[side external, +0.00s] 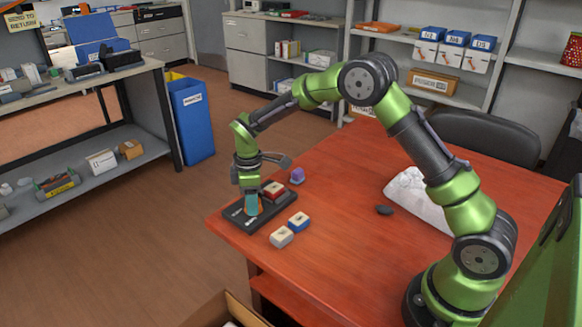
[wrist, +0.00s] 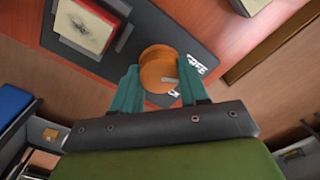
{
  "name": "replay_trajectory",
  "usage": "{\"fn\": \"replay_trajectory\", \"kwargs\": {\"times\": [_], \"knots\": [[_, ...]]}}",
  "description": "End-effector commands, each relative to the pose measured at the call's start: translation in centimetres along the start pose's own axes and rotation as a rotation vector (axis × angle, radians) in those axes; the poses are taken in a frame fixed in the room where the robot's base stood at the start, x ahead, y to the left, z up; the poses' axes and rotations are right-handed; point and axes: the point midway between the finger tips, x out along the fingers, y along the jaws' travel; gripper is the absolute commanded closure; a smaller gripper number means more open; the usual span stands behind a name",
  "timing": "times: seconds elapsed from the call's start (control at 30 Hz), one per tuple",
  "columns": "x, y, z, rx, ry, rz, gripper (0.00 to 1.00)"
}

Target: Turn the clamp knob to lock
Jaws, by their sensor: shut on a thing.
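The clamp knob (wrist: 158,62) is a round orange knob on a dark base plate (wrist: 207,42), seen in the wrist view. In the side external view my gripper (side external: 253,207) points down at the black base plate (side external: 233,217), near the table's left corner. The fingers hide most of the knob there. A red block with a pale top (side external: 273,191) sits at the plate's far end.
A blue block (side external: 298,222) and a cream block (side external: 281,237) lie on the red table just right of the plate. A small purple block (side external: 297,176) stands behind. A dark lump (side external: 384,210) and a white sheet (side external: 410,195) lie further right.

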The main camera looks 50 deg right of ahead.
Motion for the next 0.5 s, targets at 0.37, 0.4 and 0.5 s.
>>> {"fn": "replay_trajectory", "kwargs": {"times": [0.37, 0.4, 0.5], "knots": [[-0.08, 0.05, -0.06, 0.357, 0.001, 0.001, 0.87], [-0.08, 0.06, -0.06, 0.395, 0.001, 0.001, 0.87], [-0.09, 0.11, -0.03, 0.490, 0.001, 0.002, 0.87]]}}
